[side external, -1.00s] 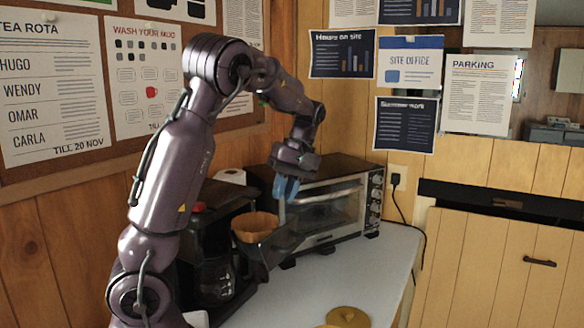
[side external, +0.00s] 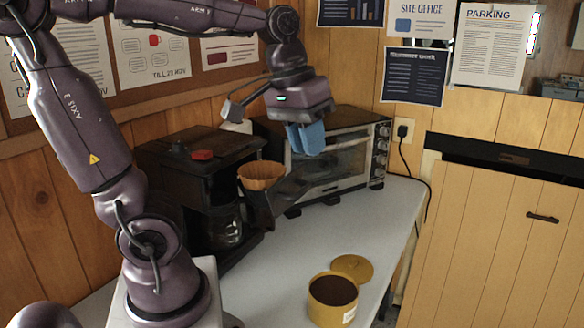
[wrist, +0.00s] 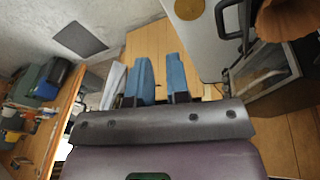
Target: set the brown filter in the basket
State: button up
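The brown filter (side external: 260,175) is a ribbed, open-topped cone at the front of the black coffee maker (side external: 200,170). It appears to sit in the dark basket (side external: 262,208), its rim standing above it; how deep it sits I cannot tell. The filter also shows at the top right of the wrist view (wrist: 288,18). My gripper (side external: 306,140) is in the air to the right of the filter and higher in the picture, in front of the toaster oven, apart from the filter. In the wrist view its blue fingers (wrist: 162,75) are apart with nothing between them.
The toaster oven (side external: 335,165) stands right of the coffee maker. An open yellow tin (side external: 333,300) of dark grounds and its lid (side external: 352,268) are at the counter's front. The white counter (side external: 385,225) is clear between them and the oven.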

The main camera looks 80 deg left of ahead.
jog(key=s+d+f+m+t, duration=0.2)
jog(key=s+d+m, duration=0.2)
jog(key=d+m, duration=0.1)
jog(key=shift+d+f+t, duration=0.25)
jog(key=shift+d+t, duration=0.05)
jog(key=shift+d, duration=0.15)
jog(key=shift+c, duration=0.4)
dwell(0.4)
